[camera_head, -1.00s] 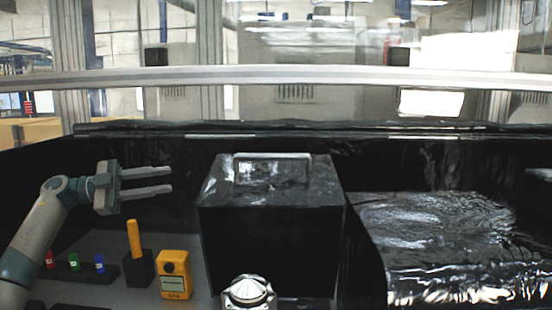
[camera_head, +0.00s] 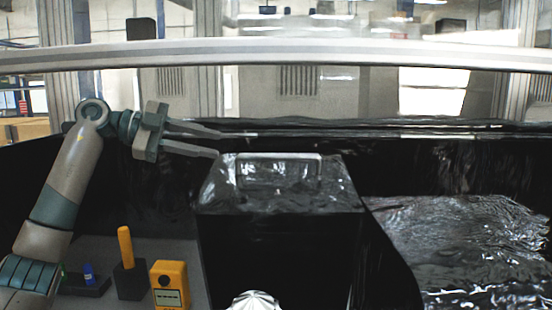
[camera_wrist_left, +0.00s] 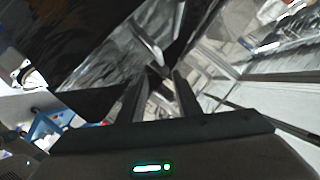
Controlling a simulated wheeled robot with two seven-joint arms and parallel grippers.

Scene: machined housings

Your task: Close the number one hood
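A glossy black box-like cover with a silver bar handle (camera_head: 279,170) on its top stands in the middle of the head view; its black top (camera_head: 285,196) reflects light. I take it for the hood, but no number is readable. My left gripper (camera_head: 221,144) is open and empty, its two fingers pointing right, just left of and slightly above the handle. In the left wrist view the open fingers (camera_wrist_left: 163,88) point toward a bright silver bar (camera_wrist_left: 149,46), probably the handle; I see no contact. My right gripper is not in view.
A yellow device (camera_head: 170,286), a block with an orange handle (camera_head: 126,245) and a small rack with a blue item (camera_head: 88,274) stand at front left. A silver domed part (camera_head: 254,301) is at the bottom. Glossy black sheeting (camera_head: 470,245) lies right. A pale beam (camera_head: 300,55) crosses behind.

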